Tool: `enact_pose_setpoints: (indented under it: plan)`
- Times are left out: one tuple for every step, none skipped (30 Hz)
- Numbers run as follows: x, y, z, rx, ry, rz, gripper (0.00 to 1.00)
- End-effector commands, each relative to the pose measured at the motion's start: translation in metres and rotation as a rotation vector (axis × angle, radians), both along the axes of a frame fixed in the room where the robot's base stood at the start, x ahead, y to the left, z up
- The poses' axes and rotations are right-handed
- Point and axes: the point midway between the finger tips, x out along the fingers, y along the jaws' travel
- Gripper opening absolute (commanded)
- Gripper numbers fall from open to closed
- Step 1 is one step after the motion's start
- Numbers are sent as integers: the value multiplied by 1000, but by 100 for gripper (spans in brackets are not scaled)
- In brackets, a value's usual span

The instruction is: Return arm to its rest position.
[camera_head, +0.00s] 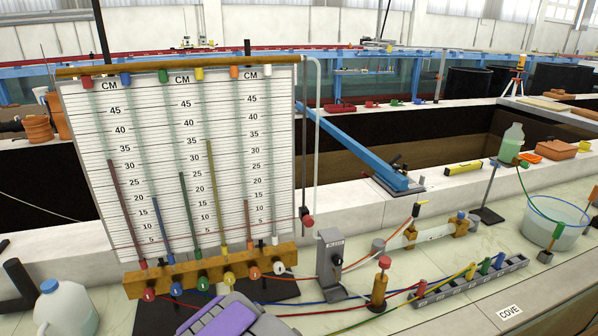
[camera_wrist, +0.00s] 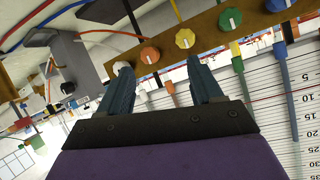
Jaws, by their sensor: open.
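My gripper (camera_wrist: 163,72) shows in the wrist view with its two dark fingers spread apart and nothing between them. Its purple body fills the bottom of that view. In the head view a purple and grey part of my arm (camera_head: 222,314) shows at the bottom edge, low in front of the wooden valve block (camera_head: 130,283); the fingers are not clear there. In the wrist view the fingers point toward the valve block (camera_wrist: 210,32), with an orange knob (camera_wrist: 150,55) and a yellow knob (camera_wrist: 185,38) beyond them. I cannot tell whether they touch anything.
The white tube board (camera_head: 75,150) stands upright behind the block. A grey box (camera_head: 330,262), a red-topped valve (camera_head: 379,285) and loose coloured hoses lie to the right. A jug (camera_head: 65,308) stands at lower left, and a bowl (camera_head: 556,222) at far right.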

Motion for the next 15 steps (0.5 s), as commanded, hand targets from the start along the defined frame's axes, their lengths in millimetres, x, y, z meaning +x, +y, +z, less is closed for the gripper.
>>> enact_pose_setpoints:
  plan:
    - [1,-14,11,0,43,-14,65]
    - [0,-21,16,-4,70,-16,65]
    - [-3,-31,19,-10,113,-19,65]
    - [-6,-38,24,-12,142,-21,65]
    - [-9,-45,28,-15,171,-22,65]
    - [-14,-54,32,-22,212,-23,65]
    - [-18,-61,38,-24,237,-23,65]
    - [-22,-68,42,-28,268,-23,65]
    - [-29,-78,47,-33,304,-23,65]
    - [-34,-85,51,-38,333,-20,65]
    - [-40,-92,56,-41,359,-18,65]
    - [-49,-102,61,-48,397,-16,65]
    - [-56,-109,65,-51,427,-14,65]
    - [-63,-117,70,-56,451,-12,65]
    - [-74,-127,74,-63,493,-6,65]
